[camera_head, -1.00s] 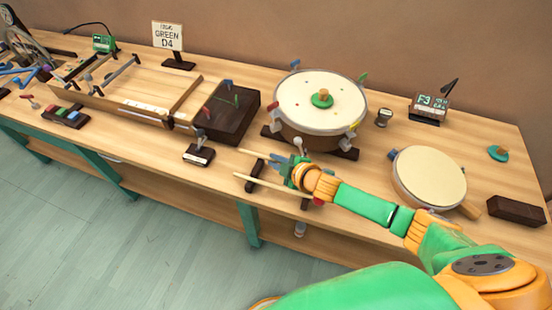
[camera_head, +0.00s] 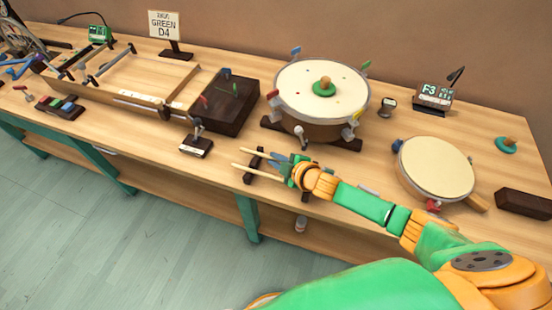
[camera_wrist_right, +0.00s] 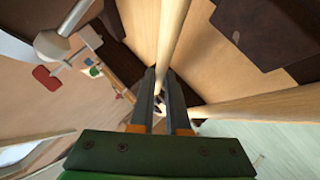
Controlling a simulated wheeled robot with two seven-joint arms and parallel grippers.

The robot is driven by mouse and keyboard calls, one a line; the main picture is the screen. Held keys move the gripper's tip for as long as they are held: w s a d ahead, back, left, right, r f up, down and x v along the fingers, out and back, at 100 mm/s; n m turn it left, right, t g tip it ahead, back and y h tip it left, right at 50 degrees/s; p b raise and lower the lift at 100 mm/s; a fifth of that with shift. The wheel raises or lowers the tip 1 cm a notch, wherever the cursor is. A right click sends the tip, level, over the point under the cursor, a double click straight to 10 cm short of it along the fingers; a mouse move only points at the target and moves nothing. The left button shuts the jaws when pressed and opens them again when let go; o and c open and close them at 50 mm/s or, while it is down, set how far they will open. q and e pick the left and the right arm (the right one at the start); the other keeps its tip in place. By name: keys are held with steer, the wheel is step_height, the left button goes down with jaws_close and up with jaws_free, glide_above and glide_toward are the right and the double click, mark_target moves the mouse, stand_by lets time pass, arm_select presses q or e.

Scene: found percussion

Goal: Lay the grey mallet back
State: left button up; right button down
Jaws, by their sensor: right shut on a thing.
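My right gripper (camera_head: 277,160) is shut on a light wooden stick (camera_head: 245,152), which I take for the grey mallet's handle. Its bare end points left past the dark cradle (camera_head: 253,165). In the right wrist view the stick (camera_wrist_right: 172,35) runs up from between the narrow jaws (camera_wrist_right: 163,108). No grey mallet head can be made out; that end is hidden by my gripper and arm. A second wooden stick (camera_head: 257,177) lies in front of the held one, across the cradle; it also shows in the right wrist view (camera_wrist_right: 255,106). I cannot tell whether the held stick touches the cradle.
A round drum (camera_head: 322,85) with side lugs stands just behind my gripper. A smaller hand drum (camera_head: 437,168) lies to the right, beyond my forearm. A dark box (camera_head: 226,115) and a small stand (camera_head: 196,146) are to the left. The bench's front edge is close.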

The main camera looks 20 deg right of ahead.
steer(key=c, duration=0.8)
jaws_free()
steer(key=p+v, duration=0.1)
steer(key=v, duration=0.6)
steer(key=shift+s, duration=0.1)
